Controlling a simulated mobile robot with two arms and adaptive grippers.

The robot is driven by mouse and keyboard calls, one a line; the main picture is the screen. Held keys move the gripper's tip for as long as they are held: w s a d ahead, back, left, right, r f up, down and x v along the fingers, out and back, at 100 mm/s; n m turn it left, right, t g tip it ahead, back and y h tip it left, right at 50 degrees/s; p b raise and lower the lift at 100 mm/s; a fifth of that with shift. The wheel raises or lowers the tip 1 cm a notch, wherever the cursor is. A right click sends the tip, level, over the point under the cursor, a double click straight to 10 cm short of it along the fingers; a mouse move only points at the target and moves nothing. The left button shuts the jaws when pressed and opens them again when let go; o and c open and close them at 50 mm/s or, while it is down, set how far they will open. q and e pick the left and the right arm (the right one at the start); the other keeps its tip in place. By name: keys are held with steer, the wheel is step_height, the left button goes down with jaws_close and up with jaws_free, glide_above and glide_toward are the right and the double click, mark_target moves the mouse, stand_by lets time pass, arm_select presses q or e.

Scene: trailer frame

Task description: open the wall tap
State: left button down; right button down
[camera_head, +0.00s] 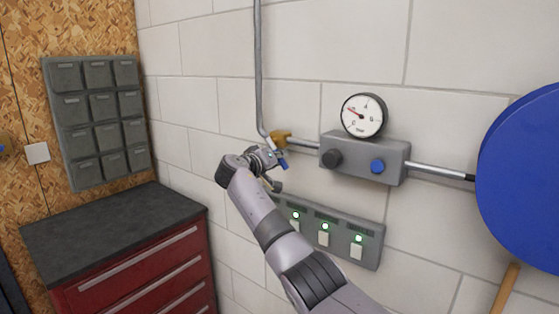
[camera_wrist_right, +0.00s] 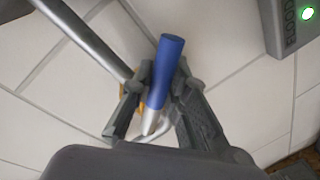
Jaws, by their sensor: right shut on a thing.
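The wall tap has a brass body (camera_head: 281,136) on the grey pipe and a lever with a blue grip (camera_head: 283,162). My right gripper (camera_head: 274,158) is at the tap, shut on the lever. In the right wrist view, the blue grip (camera_wrist_right: 166,70) stands between the two dark fingers of my right gripper (camera_wrist_right: 158,95). Below the blue part, a pale metal part of the lever shows. The brass body is mostly hidden behind the fingers there. My left gripper is in neither view.
A grey box with a pressure gauge (camera_head: 363,115) sits right of the tap. A switch panel (camera_head: 367,231) with green lights is below. A red cabinet with a dark top (camera_head: 110,228) stands left, under grey wall bins (camera_head: 104,133). A blue disc (camera_head: 530,185) is far right.

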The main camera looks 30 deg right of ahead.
mark_target(283, 159)
steer(key=shift+s+r+n, duration=0.15)
steer(key=shift+r+n, duration=0.2)
steer(key=shift+n, duration=0.15)
steer(key=shift+s+d+r+n+g+p, duration=0.15)
steer(key=shift+n+g+p, duration=0.2)
steer(key=shift+p, duration=0.2)
steer(key=shift+s+r+n+p, duration=0.15)
steer(key=shift+r+n+p, duration=0.25)
steer(key=shift+n+p, duration=0.3)
steer(key=shift+s+d+r+n+g+p, duration=0.15)
steer(key=shift+r+n+g+p, duration=0.35)
steer(key=shift+n+p, duration=0.55)
arm_select(q)
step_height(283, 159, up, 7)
steer(key=p, duration=0.1)
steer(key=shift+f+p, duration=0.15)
steer(key=shift+p, duration=0.2)
arm_select(e)
steer(key=shift+s+r+n+g, duration=0.1)
steer(key=shift+r+n+g, duration=0.15)
steer(key=shift+n, duration=0.5)
steer(key=shift+s+r+n+g, duration=0.1)
steer(key=shift+r+n, duration=0.2)
steer(key=shift+n, duration=0.45)
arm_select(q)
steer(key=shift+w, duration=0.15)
arm_select(e)
steer(key=c, duration=1.5)
jaws_free()
steer(key=shift+c, duration=0.2)
